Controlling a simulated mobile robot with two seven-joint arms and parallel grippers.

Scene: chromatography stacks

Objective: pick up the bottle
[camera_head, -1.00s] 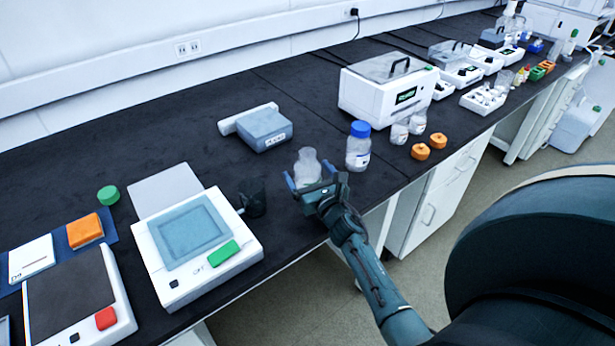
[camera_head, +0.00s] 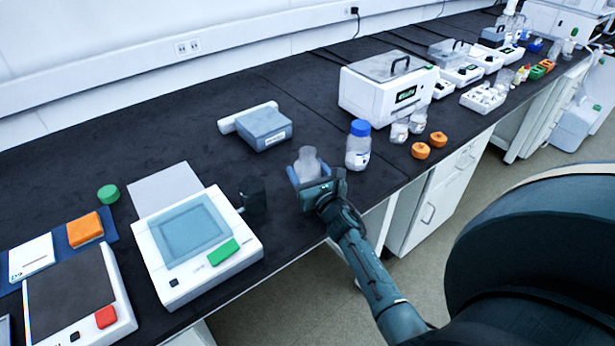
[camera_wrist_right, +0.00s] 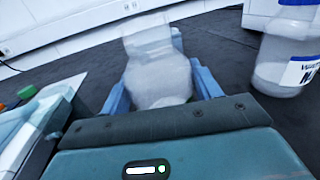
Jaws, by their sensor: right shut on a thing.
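A clear, uncapped bottle (camera_head: 308,160) stands near the front edge of the black bench in the head view. My right gripper (camera_head: 307,175) has its blue fingers on both sides of it and is shut on it. In the right wrist view the clear bottle (camera_wrist_right: 158,75) is between the fingers of my right gripper (camera_wrist_right: 163,88). The bottle looks upright, and I cannot tell whether its base touches the bench. A second bottle (camera_head: 358,152) with a blue cap and a label stands just right of it. My left gripper is not in view.
A white device with a blue-grey panel (camera_head: 190,240) stands left of my right gripper, with a dark upright part (camera_head: 253,195) beside it. A grey box (camera_head: 265,130) lies behind. Small clear bottles (camera_head: 399,131) and orange caps (camera_head: 420,151) are to the right.

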